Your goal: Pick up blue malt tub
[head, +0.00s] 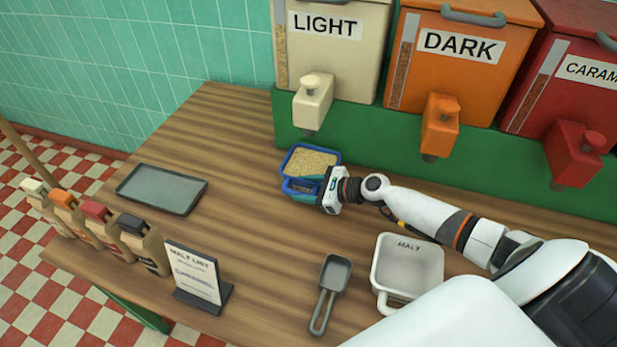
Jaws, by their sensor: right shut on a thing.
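The blue malt tub (294,164) is filled with pale grain and stands on the wooden counter, in front of the green base under the dispensers. It is below and slightly right of the LIGHT dispenser's spout. My right gripper (308,189) reaches in from the right and is shut on the near side of the tub. The fingertips are partly hidden by the tub and the wrist. I cannot tell whether the tub is clear of the counter. My left gripper is not in view.
LIGHT (330,60), DARK (455,70) and CARAMEL (560,90) dispensers line the back. A grey tray (162,190) lies left. A malt list sign (195,277), metal scoop (330,285) and white MALT bin (408,268) stand in front. Several bags (100,228) line the left edge.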

